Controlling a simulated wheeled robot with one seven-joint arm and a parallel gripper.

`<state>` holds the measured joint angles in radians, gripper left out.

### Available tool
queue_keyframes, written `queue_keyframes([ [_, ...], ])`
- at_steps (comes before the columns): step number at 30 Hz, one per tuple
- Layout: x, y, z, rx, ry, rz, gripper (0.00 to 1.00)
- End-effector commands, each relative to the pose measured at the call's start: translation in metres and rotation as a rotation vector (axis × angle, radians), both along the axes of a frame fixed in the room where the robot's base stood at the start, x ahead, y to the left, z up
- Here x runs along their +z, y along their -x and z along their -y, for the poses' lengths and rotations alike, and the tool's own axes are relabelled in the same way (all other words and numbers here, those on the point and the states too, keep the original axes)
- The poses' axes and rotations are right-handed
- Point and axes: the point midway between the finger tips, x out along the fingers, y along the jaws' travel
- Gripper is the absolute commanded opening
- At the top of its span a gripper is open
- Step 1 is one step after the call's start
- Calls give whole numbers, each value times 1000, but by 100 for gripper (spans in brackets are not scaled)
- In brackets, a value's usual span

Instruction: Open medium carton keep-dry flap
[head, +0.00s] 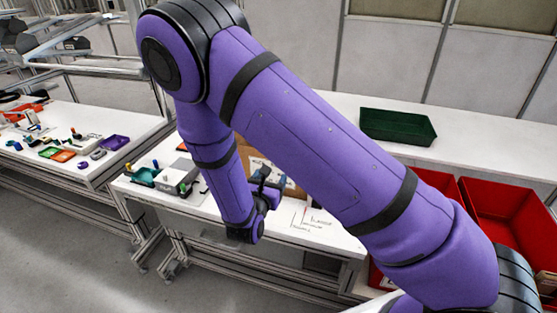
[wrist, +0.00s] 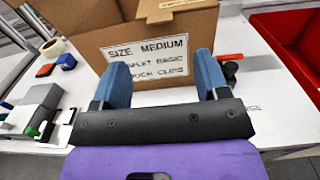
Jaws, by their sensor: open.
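A brown cardboard carton (wrist: 235,15) stands on the white table; its white front label reads "SIZE MEDIUM" with smaller lines below. A tan strip with partly cut-off printing (wrist: 170,12) shows at its top edge. My gripper (wrist: 160,65) is open, with two blue fingers spread in front of the label and nothing between them. I cannot tell whether the fingers touch the carton. In the head view my arm hides much of the carton (head: 290,187), and my gripper (head: 264,180) is beside it. The flap's full outline is not clear.
Red bins (head: 510,215) stand at the right, and one also shows in the wrist view (wrist: 295,45). A green tray (head: 398,126) sits on the back counter. Grey and white parts (wrist: 35,110) and a tape roll (wrist: 54,47) lie left of the carton.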

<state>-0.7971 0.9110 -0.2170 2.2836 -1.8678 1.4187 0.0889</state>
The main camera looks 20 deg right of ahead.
Motion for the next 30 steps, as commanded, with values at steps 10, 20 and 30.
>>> queue_keyframes([
  [10, 0, -35, 25, -1, 1, 2, 68],
  [20, 0, -76, 55, 0, 0, 1, 68],
  [30, 0, -88, 63, 1, 0, 0, 68],
])
